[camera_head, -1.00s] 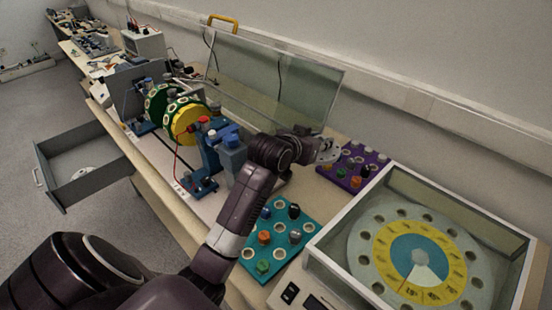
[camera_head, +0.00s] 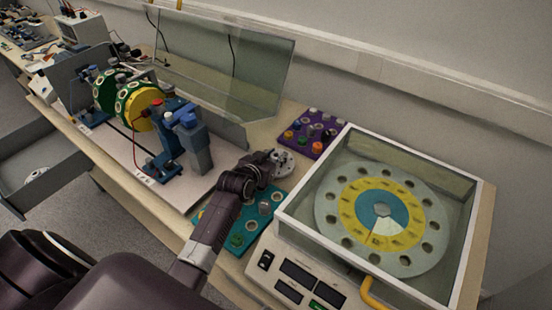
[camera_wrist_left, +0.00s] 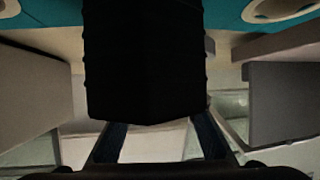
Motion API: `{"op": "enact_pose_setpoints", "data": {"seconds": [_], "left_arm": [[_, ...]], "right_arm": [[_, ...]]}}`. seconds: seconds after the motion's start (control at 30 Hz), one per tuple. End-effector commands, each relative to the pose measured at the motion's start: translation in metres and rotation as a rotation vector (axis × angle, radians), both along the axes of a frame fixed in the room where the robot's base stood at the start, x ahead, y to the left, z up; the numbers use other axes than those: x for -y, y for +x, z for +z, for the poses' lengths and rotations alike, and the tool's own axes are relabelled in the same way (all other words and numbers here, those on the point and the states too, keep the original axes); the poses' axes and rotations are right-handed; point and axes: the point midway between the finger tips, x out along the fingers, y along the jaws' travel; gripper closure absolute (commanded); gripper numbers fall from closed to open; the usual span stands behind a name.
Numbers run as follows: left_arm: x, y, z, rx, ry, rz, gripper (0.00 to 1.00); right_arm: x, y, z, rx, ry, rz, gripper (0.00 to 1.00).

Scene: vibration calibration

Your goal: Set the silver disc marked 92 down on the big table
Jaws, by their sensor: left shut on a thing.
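A small silver-grey disc (camera_head: 284,163) with holes shows at the end of my left arm in the head view; its number is too small to read. My left gripper (camera_head: 270,161) is shut on it, above the strip of table between the teal board and the purple board. The big table (camera_head: 262,131) is a long wooden bench along the wall. In the left wrist view a dark block fills the middle, and the disc cannot be made out there. My right gripper is not in view.
A glass-walled balance (camera_head: 291,217) with a large dial stands at right. A teal board (camera_head: 233,241) and a purple board (camera_head: 301,145) hold several knobs. A motor rig (camera_head: 143,108) stands at left. An open drawer (camera_head: 62,178) holds a pale disc (camera_head: 36,174).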

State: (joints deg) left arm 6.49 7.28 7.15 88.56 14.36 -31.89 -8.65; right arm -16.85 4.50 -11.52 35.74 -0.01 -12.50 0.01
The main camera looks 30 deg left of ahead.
Motion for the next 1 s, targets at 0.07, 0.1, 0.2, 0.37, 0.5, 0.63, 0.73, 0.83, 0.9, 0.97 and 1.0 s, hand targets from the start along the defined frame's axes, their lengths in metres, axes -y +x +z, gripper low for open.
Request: {"op": "enact_pose_setpoints", "data": {"seconds": [0.07,0.1,0.2,0.37,0.5,0.63,0.73,0.83,0.9,0.97,1.0], "left_arm": [[0.000,0.001,-0.006,0.006,0.002,0.000,1.00],[0.000,0.001,-0.009,0.008,0.002,0.000,1.00],[0.000,0.002,-0.010,0.010,0.002,0.000,1.00],[0.000,0.002,-0.010,0.010,0.002,0.000,1.00],[0.000,0.001,-0.013,0.009,0.002,0.000,1.00],[0.000,0.000,-0.016,0.002,0.001,0.000,0.61],[0.000,0.000,-0.016,0.002,0.001,0.000,0.56],[0.000,0.000,-0.016,0.002,0.000,0.000,0.56],[0.000,0.000,-0.016,0.002,0.000,0.000,0.56],[0.000,0.000,-0.015,0.002,0.000,0.000,0.56],[0.000,0.000,-0.013,0.003,0.000,0.000,0.56]], "right_arm": [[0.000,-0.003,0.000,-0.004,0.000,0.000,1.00],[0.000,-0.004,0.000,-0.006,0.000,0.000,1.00],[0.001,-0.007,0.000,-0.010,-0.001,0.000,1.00],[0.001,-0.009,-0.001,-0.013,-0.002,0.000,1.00],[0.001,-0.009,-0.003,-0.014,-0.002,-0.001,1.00],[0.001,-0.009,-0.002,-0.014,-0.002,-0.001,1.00],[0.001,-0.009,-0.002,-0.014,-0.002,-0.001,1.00],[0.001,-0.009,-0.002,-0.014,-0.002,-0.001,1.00],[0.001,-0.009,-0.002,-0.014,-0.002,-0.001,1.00],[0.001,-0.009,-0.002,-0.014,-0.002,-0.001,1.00],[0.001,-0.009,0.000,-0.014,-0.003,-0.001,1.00]]}}
